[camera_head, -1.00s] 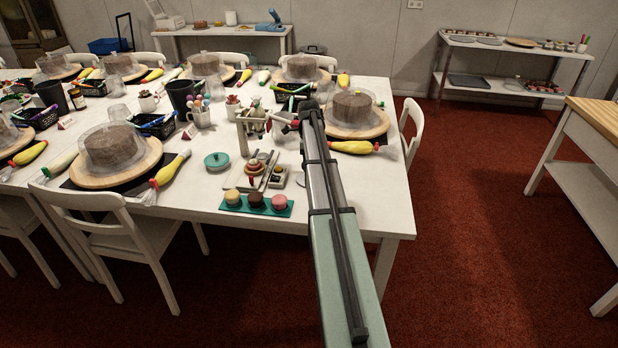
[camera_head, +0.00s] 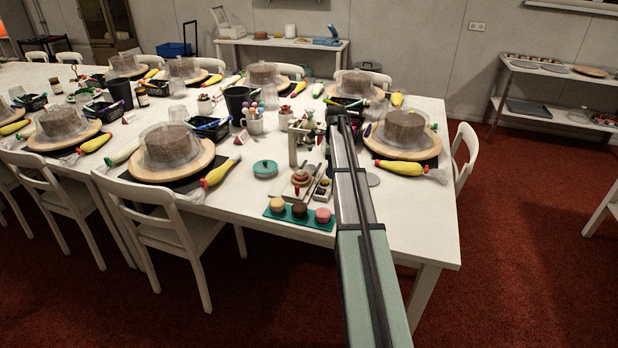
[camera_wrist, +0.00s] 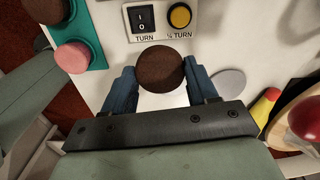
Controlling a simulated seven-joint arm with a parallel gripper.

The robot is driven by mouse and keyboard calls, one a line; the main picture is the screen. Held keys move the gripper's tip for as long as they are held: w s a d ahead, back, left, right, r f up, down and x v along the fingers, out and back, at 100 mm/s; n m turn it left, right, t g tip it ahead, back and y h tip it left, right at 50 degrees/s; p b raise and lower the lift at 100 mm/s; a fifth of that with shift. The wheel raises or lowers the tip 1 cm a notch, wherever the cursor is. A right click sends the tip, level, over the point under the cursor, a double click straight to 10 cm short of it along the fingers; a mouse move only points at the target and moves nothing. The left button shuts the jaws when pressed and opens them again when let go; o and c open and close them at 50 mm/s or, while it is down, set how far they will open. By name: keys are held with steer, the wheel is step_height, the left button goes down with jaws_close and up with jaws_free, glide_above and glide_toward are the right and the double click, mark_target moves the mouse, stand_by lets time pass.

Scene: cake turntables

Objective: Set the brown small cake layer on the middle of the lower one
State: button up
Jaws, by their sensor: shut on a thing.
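My gripper (camera_wrist: 160,82) has its blue fingers shut on a brown small cake layer (camera_wrist: 160,66) in the wrist view. The layer is round and sits between the fingertips, above the white surface. In the head view my arm reaches over the table's near right part and hides the held layer. I cannot make out that lower layer in the wrist view.
A switch panel (camera_wrist: 160,18) marked TURN lies just beyond the held layer. A teal mat (camera_head: 275,215) with small round cakes lies left of my arm. A large covered cake (camera_head: 405,131) stands on a wooden board at right. A yellow piping bag (camera_head: 402,168) lies before it.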

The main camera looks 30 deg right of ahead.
steer(key=n, duration=0.1)
glide_toward(301, 174)
steer(key=s+d+r, duration=0.1)
steer(key=s+r, duration=0.1)
steer(key=s, duration=0.1)
steer(key=shift+w+a+r+n, duration=0.5)
steer(key=shift+w+r+n, duration=0.2)
steer(key=shift+w+n, duration=0.8)
step_height(301, 174, down, 10)
steer(key=shift+w+r, duration=0.1)
steer(key=shift+w, duration=0.05)
steer(key=o, duration=0.8)
steer(key=shift+c, duration=0.2)
